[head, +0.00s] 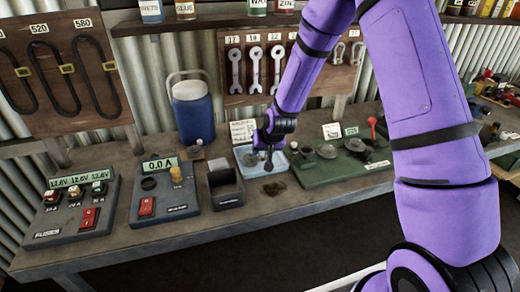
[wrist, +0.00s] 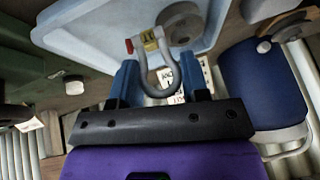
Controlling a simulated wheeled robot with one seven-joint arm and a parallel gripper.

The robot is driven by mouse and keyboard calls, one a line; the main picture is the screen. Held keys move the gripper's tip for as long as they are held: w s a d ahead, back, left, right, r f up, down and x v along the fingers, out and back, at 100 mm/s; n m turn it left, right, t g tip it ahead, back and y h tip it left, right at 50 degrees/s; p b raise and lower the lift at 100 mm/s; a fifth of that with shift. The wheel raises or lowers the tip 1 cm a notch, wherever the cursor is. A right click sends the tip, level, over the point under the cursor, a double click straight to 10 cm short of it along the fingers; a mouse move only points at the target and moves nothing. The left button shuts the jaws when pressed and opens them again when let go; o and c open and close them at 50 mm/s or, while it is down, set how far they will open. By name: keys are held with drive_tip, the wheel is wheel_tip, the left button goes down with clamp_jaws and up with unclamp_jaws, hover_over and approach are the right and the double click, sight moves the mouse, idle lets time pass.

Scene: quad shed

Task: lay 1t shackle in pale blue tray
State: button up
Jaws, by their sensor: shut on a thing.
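My gripper (head: 269,152) is over the pale blue tray (head: 242,172) on the bench. In the wrist view my gripper (wrist: 167,88) has its blue fingers shut on a grey U-shaped shackle (wrist: 146,72). The shackle's pin shows a red end and a yellow tag. The pale blue tray (wrist: 75,27) fills the top of that view, and the shackle overlaps its near edge. I cannot tell whether the shackle touches the tray. In the head view the shackle (head: 268,166) is small and dark below my gripper.
A round grey piece (wrist: 180,22) lies in the tray. A green board (head: 315,178) with parts stands right of the tray, an open dark box (head: 226,188) left. A blue jug (head: 194,108) stands behind. A dark patch (head: 274,188) lies in front.

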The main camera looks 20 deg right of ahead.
drive_tip(key=shift+f, duration=0.55)
drive_tip(key=shift+f, duration=0.6)
drive_tip(key=o, duration=1)
drive_tip(key=shift+r, duration=0.1)
